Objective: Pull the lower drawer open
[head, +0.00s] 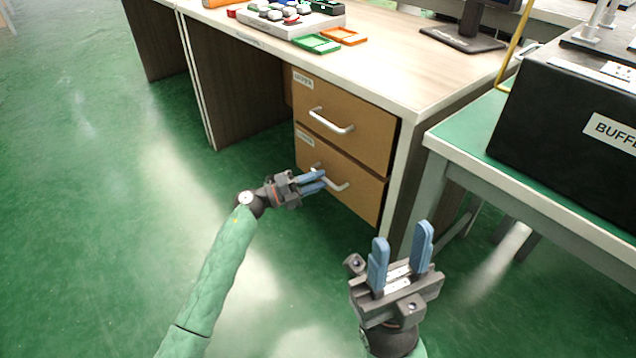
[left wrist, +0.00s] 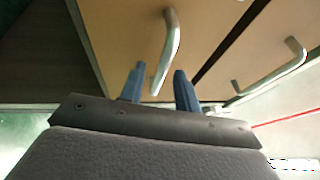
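The lower drawer (head: 362,198) is a brown front under the desk top and looks shut. Its silver bar handle (head: 340,187) also shows in the left wrist view (left wrist: 171,45). My left gripper (head: 323,180) is at this handle, its blue fingers apart. In the left wrist view one end of the handle appears between the fingertips (left wrist: 160,80); I cannot tell whether they touch it. My right gripper (head: 402,238) is open and empty, in front of the desk and to the right.
The upper drawer (head: 365,130) with its own handle (head: 330,122) is directly above and looks shut. A green-topped table (head: 470,135) with a black box (head: 560,120) stands at the right. The desk top (head: 400,65) holds trays and a monitor stand. The green floor at left is clear.

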